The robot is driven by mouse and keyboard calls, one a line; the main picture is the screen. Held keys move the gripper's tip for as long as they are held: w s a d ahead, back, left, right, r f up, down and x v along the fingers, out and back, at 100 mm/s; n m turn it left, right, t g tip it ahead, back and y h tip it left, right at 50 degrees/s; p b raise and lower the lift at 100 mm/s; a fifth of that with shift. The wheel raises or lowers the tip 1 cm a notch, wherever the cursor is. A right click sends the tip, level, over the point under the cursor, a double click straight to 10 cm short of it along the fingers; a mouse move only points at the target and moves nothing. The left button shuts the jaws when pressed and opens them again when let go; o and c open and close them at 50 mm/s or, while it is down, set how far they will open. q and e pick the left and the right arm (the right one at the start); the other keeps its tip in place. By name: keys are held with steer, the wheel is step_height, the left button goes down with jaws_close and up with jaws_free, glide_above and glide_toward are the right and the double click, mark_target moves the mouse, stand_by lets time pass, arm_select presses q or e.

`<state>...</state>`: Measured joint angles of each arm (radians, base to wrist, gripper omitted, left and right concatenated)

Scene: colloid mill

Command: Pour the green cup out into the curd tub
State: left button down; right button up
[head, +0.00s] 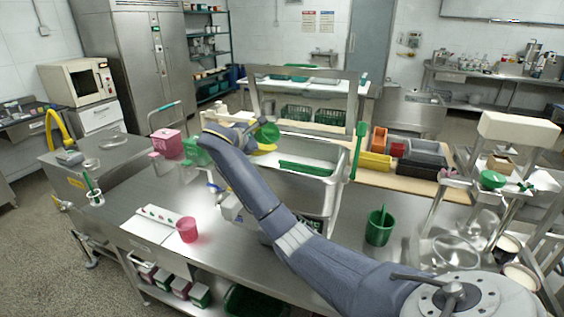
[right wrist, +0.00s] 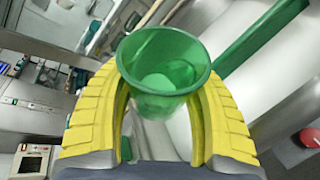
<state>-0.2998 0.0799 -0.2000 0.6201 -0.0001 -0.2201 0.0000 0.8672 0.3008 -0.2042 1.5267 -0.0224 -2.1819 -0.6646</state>
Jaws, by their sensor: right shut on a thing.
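The green cup (head: 267,132) is held in my right gripper (head: 262,147), above the far left part of the white tub. In the right wrist view the cup (right wrist: 164,72) sits between the two yellow fingers of my right gripper (right wrist: 165,105), which are shut around it. A paler round patch shows inside the cup; I cannot tell what it is. My left gripper is not in view.
A green paddle (head: 358,150) stands upright at the tub's right side. A green pail (head: 380,228) stands to the right on the steel table. A pink cup (head: 187,229) stands at the left beside a white board (head: 148,227). Coloured bins (head: 375,160) lie behind.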

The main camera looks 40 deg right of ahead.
steer(key=shift+f+m+t, duration=0.3)
steer(key=shift+m+t, duration=0.1)
steer(key=shift+m, duration=0.2)
steer(key=shift+s+d+r+m+t, duration=0.1)
steer(key=shift+r+m+t, duration=0.4)
steer(key=shift+m, duration=0.2)
steer(key=shift+r+m, duration=0.3)
steer(key=shift+m, duration=0.2)
steer(key=shift+s+f+m+t+h, duration=0.35)
steer(key=shift+s+m+t, duration=0.15)
steer(key=shift+s+m, duration=0.2)
stand_by(0.4)
steer(key=shift+s+r+m+t, duration=0.1)
steer(key=shift+r+m+t, duration=0.3)
steer(key=shift+m, duration=0.2)
stand_by(0.5)
steer(key=shift+s+d+r+m+h, duration=0.15)
steer(key=shift+r+m+h, duration=0.1)
steer(key=shift+m, duration=0.25)
